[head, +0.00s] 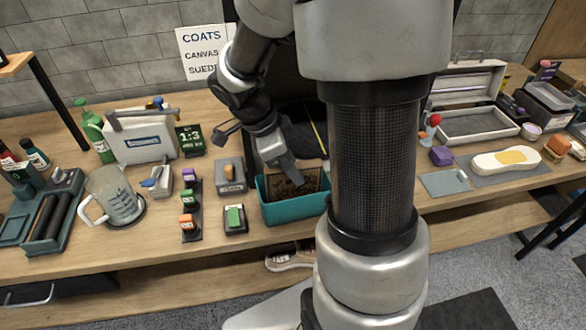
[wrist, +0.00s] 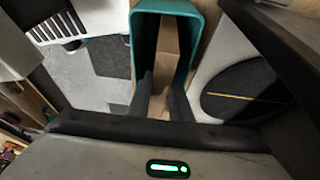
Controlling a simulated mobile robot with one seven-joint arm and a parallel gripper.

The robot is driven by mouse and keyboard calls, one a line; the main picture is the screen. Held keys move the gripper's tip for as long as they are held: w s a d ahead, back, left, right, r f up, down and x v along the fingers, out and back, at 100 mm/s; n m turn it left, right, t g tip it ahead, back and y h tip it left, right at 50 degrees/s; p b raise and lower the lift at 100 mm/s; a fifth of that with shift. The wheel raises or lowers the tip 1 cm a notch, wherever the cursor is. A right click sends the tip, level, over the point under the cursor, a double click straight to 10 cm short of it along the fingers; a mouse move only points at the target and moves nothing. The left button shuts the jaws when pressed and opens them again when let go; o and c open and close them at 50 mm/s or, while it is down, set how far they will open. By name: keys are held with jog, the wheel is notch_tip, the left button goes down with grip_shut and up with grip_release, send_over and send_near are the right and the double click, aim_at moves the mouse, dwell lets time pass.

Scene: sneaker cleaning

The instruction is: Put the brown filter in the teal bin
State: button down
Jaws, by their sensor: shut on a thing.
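The teal bin (head: 293,212) stands at the front edge of the table, just left of my column. The brown filter (head: 308,181) shows as a dark brown panel at the bin's opening, its lower part hidden by the bin's front wall. My gripper (head: 292,180) points down at the bin's mouth and is shut on the filter. In the wrist view the teal bin (wrist: 166,6) surrounds a brown surface (wrist: 167,45), seen between my gripper's two dark fingers (wrist: 161,85). I cannot tell whether the filter touches the bin's floor.
Left of the bin stand a grey block (head: 230,178), a green-topped block (head: 235,217), a rack of coloured blocks (head: 189,210) and a clear jug (head: 115,195). Right of my column are a white sole-shaped item (head: 505,161) and an open grey case (head: 478,124). A shoe (head: 290,260) sits on the lower shelf.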

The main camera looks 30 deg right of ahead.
jog(key=shift+f, duration=0.1)
jog(key=c, duration=1.6)
grip_release()
